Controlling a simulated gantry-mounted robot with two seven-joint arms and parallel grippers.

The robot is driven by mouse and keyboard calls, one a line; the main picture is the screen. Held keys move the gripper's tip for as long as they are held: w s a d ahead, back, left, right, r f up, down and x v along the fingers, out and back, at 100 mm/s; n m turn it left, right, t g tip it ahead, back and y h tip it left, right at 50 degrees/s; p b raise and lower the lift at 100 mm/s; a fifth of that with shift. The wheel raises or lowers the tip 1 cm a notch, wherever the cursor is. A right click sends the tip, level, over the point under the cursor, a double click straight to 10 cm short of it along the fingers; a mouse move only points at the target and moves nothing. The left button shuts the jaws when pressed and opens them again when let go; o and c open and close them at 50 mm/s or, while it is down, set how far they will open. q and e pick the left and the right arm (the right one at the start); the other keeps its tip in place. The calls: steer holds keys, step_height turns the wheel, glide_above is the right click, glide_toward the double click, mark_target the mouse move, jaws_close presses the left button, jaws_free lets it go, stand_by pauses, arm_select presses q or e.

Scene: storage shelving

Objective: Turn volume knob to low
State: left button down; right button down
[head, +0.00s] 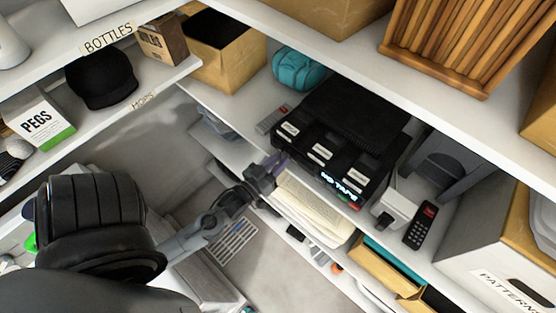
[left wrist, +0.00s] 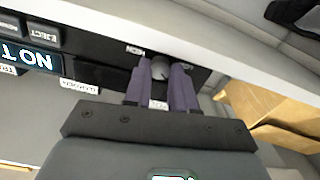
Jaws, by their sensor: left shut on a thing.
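A black tape device (head: 378,172) with a lit "NO TAPE" display (head: 341,187) sits on the middle shelf. In the left wrist view its front panel (left wrist: 98,74) appears upside down, with the lit display (left wrist: 28,60) at the left. A small round grey volume knob (left wrist: 160,66) is on that panel, between my left gripper's purple fingers (left wrist: 161,85). My left gripper (head: 279,162) is at the left end of the device's front and is shut on the knob. The fingers partly cover the knob, so its setting cannot be read. My right gripper is not in view.
A grey remote (head: 271,119) and a teal bundle (head: 298,68) lie left of the device. A white phone base (head: 397,204) and a black handset (head: 420,225) are at its right. Papers (head: 312,205) lie on the shelf below. An upper shelf edge (head: 400,85) overhangs the device.

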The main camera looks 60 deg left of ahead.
arm_select(q)
steer(key=c, duration=0.9)
jaws_free()
steer(key=shift+s, duration=0.15)
steer(key=shift+b+v, duration=1.8)
steer(key=shift+v, duration=3.5)
